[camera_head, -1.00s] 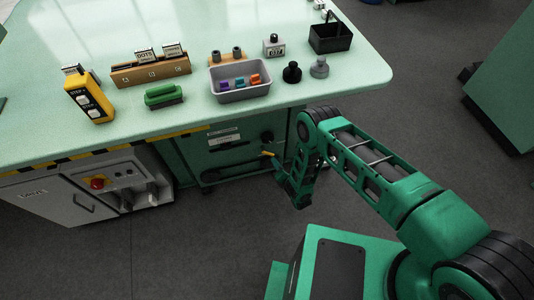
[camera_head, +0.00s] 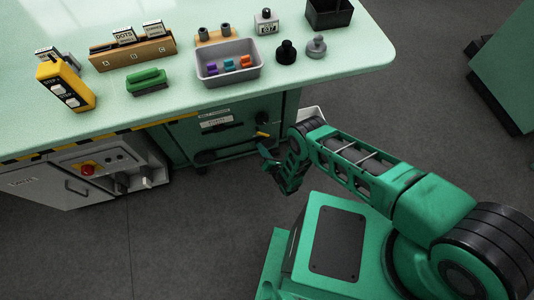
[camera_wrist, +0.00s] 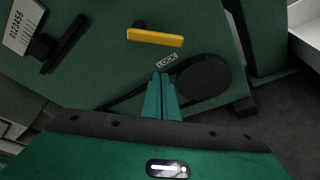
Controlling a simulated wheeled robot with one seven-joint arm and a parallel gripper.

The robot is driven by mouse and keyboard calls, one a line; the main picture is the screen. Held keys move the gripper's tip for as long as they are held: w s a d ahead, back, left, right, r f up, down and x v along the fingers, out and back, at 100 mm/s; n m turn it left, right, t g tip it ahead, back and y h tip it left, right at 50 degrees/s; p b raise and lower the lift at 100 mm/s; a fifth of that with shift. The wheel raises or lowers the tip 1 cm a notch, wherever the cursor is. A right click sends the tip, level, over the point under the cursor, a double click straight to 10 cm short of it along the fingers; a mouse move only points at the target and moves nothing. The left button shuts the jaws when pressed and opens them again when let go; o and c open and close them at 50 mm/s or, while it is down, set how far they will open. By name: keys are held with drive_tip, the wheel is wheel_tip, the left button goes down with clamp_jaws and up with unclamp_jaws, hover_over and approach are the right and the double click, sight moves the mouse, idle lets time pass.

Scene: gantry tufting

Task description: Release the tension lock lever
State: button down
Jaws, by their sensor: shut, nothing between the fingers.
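The tension lock lever (camera_wrist: 155,37) is a yellow bar on the green cabinet front, above a small "LOCK" label (camera_wrist: 167,61) in the wrist view. In the head view the lever (camera_head: 262,134) shows only as a small yellow tip beside my arm. My gripper (camera_wrist: 161,77) is shut and empty, its green fingers pointing at the cabinet just below the label. It appears apart from the lever. In the head view my gripper (camera_head: 266,150) is near the cabinet front under the table edge, partly hidden by its own links.
A black round wheel (camera_wrist: 205,77) with a belt sits right of the fingers. A black handle (camera_wrist: 65,45) and a numbered plate (camera_wrist: 20,25) are at left. The tabletop (camera_head: 200,115) overhangs the cabinet and holds a grey tray (camera_head: 229,79). Floor in front is clear.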

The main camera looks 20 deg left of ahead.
drive_tip(key=shift+w+d+r, duration=0.25)
drive_tip(key=shift+w+r, duration=0.35)
drive_tip(key=shift+w, duration=0.15)
drive_tip(key=shift+w+d+r, duration=0.25)
drive_tip(key=shift+w+r, duration=0.35)
drive_tip(key=shift+w, duration=0.1)
drive_tip(key=shift+d, duration=0.15)
